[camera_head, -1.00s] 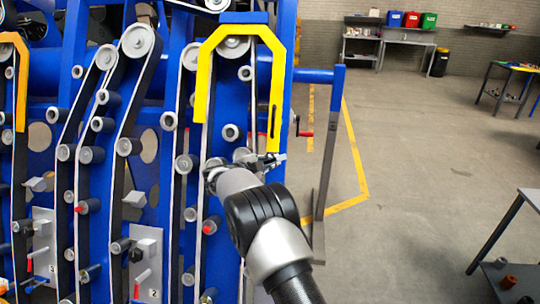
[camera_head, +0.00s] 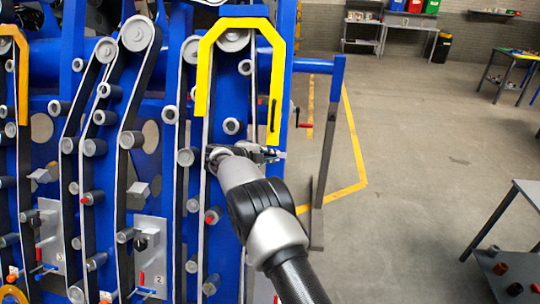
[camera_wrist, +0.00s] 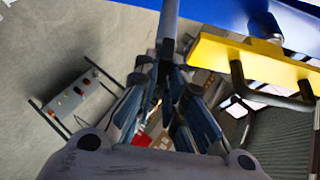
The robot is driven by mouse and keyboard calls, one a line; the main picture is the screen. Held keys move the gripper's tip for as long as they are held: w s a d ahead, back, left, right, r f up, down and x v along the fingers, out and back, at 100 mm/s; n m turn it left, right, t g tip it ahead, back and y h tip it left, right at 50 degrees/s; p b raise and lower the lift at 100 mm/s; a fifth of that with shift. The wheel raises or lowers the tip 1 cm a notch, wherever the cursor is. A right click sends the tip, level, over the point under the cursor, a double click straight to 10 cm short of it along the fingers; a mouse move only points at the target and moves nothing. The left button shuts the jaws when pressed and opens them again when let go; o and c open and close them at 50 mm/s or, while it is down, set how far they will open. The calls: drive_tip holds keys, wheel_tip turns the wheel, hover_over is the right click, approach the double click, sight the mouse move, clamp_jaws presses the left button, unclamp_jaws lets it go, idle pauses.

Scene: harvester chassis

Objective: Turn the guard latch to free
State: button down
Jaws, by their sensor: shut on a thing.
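The yellow guard (camera_head: 203,75) arches over a belt and rollers on the blue chassis. In the wrist view a yellow bar (camera_wrist: 250,58) with a dark handle crosses the upper right. There my gripper (camera_wrist: 168,68) is shut on a grey bar (camera_wrist: 169,22), which seems to be the guard latch. The fingers hide the bar's lower part. In the head view the latch is too small and too covered to read its angle.
Belts and rollers fill the chassis left of my arm. Open floor (camera_head: 420,180) lies beyond, with tables (camera_head: 518,205) at the far right.

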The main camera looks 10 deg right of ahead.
drive_tip(key=c, duration=1.7)
unclamp_jaws()
drive_tip(key=v, duration=1.2)
